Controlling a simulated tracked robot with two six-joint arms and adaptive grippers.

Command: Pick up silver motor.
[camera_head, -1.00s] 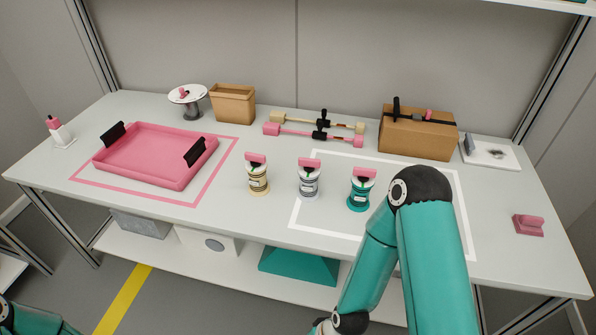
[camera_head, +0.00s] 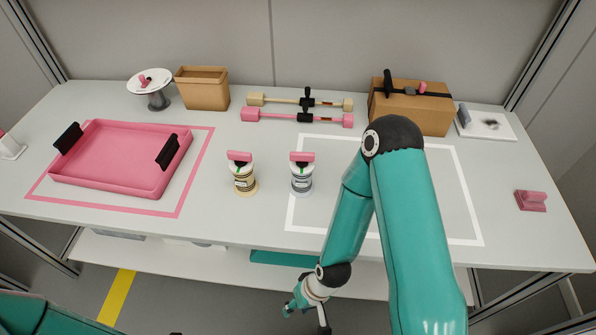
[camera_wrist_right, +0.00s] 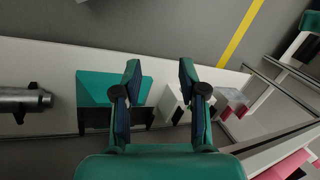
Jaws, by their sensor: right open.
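The silver motor (camera_head: 302,180) stands upright on the table, left of my right arm, with a pink handle on top. A cream motor (camera_head: 243,178) of the same shape stands to its left. My right gripper (camera_head: 308,308) is low in front of the table's front edge, apart from the motor. In the right wrist view its fingers (camera_wrist_right: 160,68) are spread with nothing held between them. They show against the lower shelf and floor. I cannot make out the silver motor in that view. My left gripper is not in view.
A pink tray (camera_head: 110,183) with black handles is at left. Dumbbell-like bars (camera_head: 300,118), an open box (camera_head: 203,90) and a cardboard box (camera_head: 412,112) stand behind. A pink block (camera_head: 531,200) is at right. A teal box (camera_wrist_right: 108,88) is on the lower shelf.

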